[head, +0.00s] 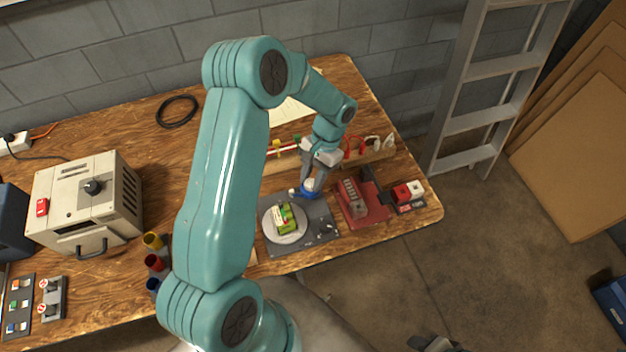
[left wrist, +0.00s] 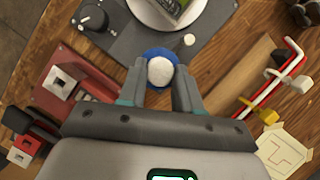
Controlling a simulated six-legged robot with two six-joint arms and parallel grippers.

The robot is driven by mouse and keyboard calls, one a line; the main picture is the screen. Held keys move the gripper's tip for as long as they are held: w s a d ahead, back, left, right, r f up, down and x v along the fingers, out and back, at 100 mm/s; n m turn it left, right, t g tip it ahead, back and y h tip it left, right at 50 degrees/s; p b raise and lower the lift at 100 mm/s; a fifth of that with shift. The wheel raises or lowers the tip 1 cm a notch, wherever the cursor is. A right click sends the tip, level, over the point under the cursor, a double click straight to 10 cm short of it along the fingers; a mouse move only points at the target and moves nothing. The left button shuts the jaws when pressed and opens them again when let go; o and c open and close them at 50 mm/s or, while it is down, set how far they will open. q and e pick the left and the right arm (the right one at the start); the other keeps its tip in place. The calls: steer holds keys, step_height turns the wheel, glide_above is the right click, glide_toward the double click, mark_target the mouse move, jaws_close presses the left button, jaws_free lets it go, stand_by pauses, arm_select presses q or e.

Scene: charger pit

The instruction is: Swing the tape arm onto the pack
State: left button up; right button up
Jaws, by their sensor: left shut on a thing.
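The pack (head: 286,218), green with a yellow-white label, lies on a round white turntable (head: 273,228); its edge also shows in the left wrist view (left wrist: 172,6). The tape arm's blue roll (head: 306,194) and white knob (left wrist: 160,71) are at the back right of the turntable, beside the pack and not on it. My left gripper (head: 311,185) comes down from above and is shut on the knob, its fingers on either side in the left wrist view (left wrist: 160,80). The rest of the tape arm is hidden. A cut-off part at the bottom edge may be my right gripper (head: 432,344).
The turntable stands on a grey plate (head: 318,212) with a black dial (head: 326,229). A red fixture (head: 362,204) is close on the right. A wooden rack (head: 282,163) with red and yellow tools stands behind. A beige machine (head: 85,205) is at left.

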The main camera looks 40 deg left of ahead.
arm_select(q)
steer(key=n, duration=0.1)
steer(key=n+b, duration=0.1)
steer(key=n+h, duration=0.1)
steer(key=shift+a+n+t+b, duration=0.25)
steer(key=shift+n+t+b, duration=0.05)
steer(key=shift+b, duration=0.1)
steer(key=shift+a+r+n+t+h+b, duration=0.15)
steer(key=shift+n+h+b, duration=0.25)
steer(key=shift+n, duration=0.65)
steer(key=shift+d+n+t+h+b, duration=0.1)
steer(key=shift+n+t+h+b, duration=0.25)
steer(key=shift+n, duration=0.7)
steer(key=o, duration=1)
steer(key=shift+s, duration=0.1)
steer(key=shift+o, duration=0.2)
steer(key=v, duration=1.6)
steer(key=shift+a, duration=0.2)
steer(key=shift+r, duration=0.1)
